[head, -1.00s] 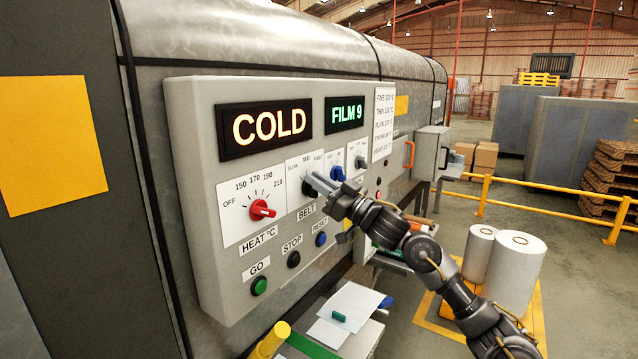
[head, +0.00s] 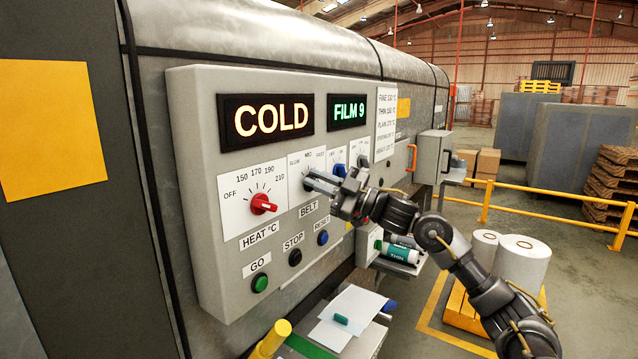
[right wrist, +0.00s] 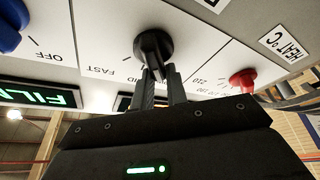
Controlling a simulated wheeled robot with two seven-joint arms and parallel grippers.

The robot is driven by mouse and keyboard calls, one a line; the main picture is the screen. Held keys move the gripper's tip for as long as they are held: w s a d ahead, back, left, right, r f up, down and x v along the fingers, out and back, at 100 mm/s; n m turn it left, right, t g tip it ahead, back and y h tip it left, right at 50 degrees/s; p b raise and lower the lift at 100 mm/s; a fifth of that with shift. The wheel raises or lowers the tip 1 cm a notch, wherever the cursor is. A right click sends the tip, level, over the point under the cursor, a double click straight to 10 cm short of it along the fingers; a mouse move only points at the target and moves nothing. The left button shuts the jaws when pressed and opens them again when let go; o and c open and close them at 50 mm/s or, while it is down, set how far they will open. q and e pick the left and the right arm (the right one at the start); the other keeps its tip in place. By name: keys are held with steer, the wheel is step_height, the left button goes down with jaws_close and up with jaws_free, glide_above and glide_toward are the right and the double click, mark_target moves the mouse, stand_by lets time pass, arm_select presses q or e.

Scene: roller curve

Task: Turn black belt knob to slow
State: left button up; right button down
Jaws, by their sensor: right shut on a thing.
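The black belt knob (right wrist: 152,46) shows in the right wrist view, upside down, between the jaws' tips; FAST and part of MID are readable beside it. In the head view it is mostly hidden behind my right gripper (head: 312,183), which is shut on it. The knob's dial plate (head: 294,164) carries SLOW at left, MID in the middle and FAST at right. The knob's exact pointing direction is hidden by the fingers. My left gripper is not in view.
The red heat knob (head: 263,204) is close left of the belt knob, and a blue knob (head: 339,170) is close right. Green, black and blue push buttons sit below. A shelf with a THIN roll (head: 399,254) is under my right arm.

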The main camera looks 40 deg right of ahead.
steer(key=shift+w+a+f+n+g, duration=0.1)
steer(key=shift+f+n+g, duration=0.2)
steer(key=shift+f+n, duration=0.1)
steer(key=c, duration=1.4)
jaws_free()
steer(key=shift+r, duration=0.1)
steer(key=shift+d, duration=0.2)
steer(key=b+v, duration=0.6)
steer(key=v, duration=0.4)
steer(key=shift+s+d+b, duration=0.2)
steer(key=shift+s+b, duration=0.05)
steer(key=shift+b, duration=0.05)
steer(key=shift+f, duration=0.2)
